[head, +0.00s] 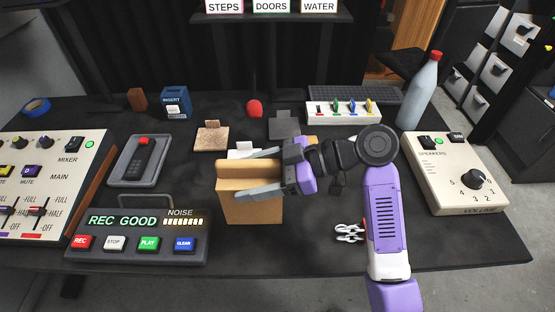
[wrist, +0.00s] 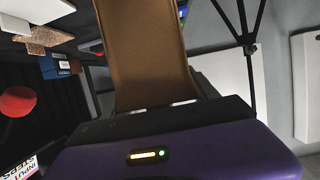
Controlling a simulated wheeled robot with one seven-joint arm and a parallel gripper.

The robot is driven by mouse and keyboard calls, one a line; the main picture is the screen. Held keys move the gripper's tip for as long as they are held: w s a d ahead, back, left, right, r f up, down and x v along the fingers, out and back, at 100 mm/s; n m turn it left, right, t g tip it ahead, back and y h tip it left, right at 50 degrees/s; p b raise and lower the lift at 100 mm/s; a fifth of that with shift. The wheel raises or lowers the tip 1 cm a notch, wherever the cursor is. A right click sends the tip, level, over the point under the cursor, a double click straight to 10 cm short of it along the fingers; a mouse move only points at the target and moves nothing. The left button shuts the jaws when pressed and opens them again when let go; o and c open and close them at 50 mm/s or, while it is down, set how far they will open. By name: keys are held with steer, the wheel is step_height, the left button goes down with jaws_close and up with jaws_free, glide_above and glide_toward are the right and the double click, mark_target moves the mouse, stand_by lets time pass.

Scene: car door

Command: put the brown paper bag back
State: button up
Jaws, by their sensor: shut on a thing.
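The brown paper bag (head: 252,207) is upright near the middle of the black table in the head view. My gripper (head: 250,178) reaches it from the right, with its grey fingers closed on the bag's upper part. The bag also fills the upper middle of the wrist view (wrist: 145,50), directly in front of the gripper. The fingertips are mostly hidden there. I cannot tell whether the bag's bottom touches the table.
Behind the bag are a cork-coloured piece (head: 211,138), a dark grey pad (head: 284,125) and a red ball (head: 254,108). The recorder panel (head: 140,230) stands close at left. White clips (head: 348,233) lie at right, before the speaker box (head: 452,172). A bottle (head: 419,92) stands behind.

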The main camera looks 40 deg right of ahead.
steer(key=shift+a, duration=0.55)
steer(key=shift+r, duration=0.1)
